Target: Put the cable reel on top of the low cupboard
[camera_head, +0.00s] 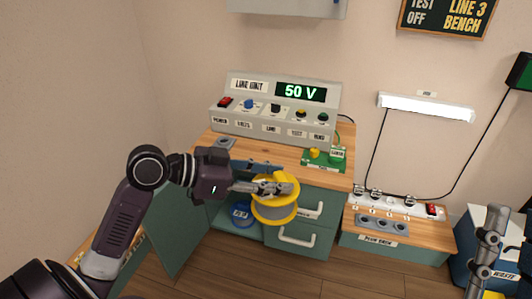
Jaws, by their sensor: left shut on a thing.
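The cable reel (276,211), with yellow flanges and a grey winding, is in my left gripper (288,188). The gripper is shut on its upper part and covers some of it. The reel hangs in front of the low cupboard, slightly below its top edge, overlapping the drawer fronts in the picture. The low cupboard is green with a wooden top (334,177); its left door (180,240) stands open. A grey finger-like part at the right edge seems to be my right gripper (491,222); I cannot tell its jaw state.
The line unit (270,118) fills the back of the cupboard top. A green board (323,160) and a small grey piece (223,142) also lie there. A blue round thing (241,212) is inside the cupboard. The plug bench (425,238) and waste bin (500,270) stand to the right.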

